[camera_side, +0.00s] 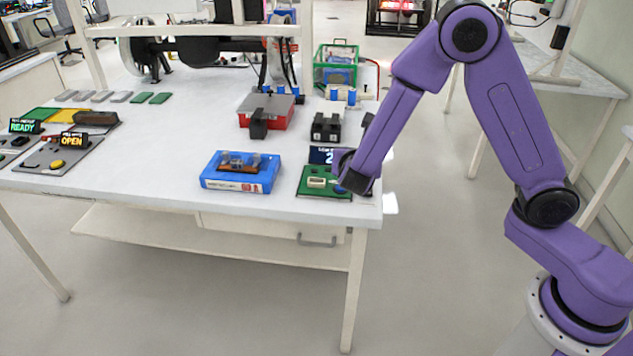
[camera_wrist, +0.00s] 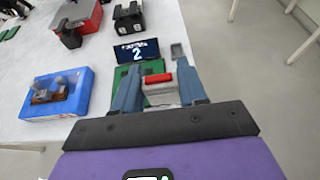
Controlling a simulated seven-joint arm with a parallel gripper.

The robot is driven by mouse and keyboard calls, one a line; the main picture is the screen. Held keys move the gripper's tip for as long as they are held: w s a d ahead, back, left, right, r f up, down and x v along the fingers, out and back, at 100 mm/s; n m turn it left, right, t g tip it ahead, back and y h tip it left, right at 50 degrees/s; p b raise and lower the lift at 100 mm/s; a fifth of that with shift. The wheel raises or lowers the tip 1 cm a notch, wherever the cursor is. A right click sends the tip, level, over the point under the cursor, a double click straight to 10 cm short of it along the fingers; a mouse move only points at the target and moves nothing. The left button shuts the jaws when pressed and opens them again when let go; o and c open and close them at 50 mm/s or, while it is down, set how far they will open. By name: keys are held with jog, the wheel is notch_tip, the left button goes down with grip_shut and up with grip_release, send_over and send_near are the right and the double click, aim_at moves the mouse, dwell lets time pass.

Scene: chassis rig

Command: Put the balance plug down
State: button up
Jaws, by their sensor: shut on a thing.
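My gripper (camera_wrist: 159,74) shows in the wrist view with its two blue-grey fingers on either side of a small pale block with a red top, which I take to be the balance plug (camera_wrist: 161,94). The fingers are shut on it. In the side view my gripper (camera_side: 341,184) is low at the table's front right corner, over the right part of a green board (camera_side: 310,191). A small cream piece (camera_side: 317,182) shows on that board, left of the gripper. The wrist view does not clearly show whether the plug touches the board.
A dark display reading 2 (camera_wrist: 137,52) stands behind the board. A blue box (camera_side: 240,184) with an orange-brown part on it lies to the left. A black two-block holder (camera_side: 326,127) and a red box (camera_side: 266,112) stand farther back. White table between them is clear.

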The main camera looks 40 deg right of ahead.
jog(key=w+f, duration=0.2)
jog(key=w, duration=0.2)
jog(key=w+f, duration=0.3)
jog(key=w, duration=0.1)
jog(key=w+a+f, duration=0.1)
jog(key=w+f, duration=0.2)
jog(key=w, duration=0.1)
jog(key=shift+w+f, duration=0.15)
jog(key=shift+f, duration=0.05)
jog(key=f, duration=0.1)
jog(key=w+f, duration=0.1)
jog(key=f, duration=0.1)
jog(key=shift+f, duration=0.2)
jog(key=shift+a+f, duration=0.1)
jog(key=shift+f, duration=0.2)
jog(key=shift+f, duration=0.15)
jog(key=o, duration=1)
jog(key=v, duration=1.7)
jog(key=shift+s+a+f, duration=0.1)
jog(key=shift+a, duration=0.15)
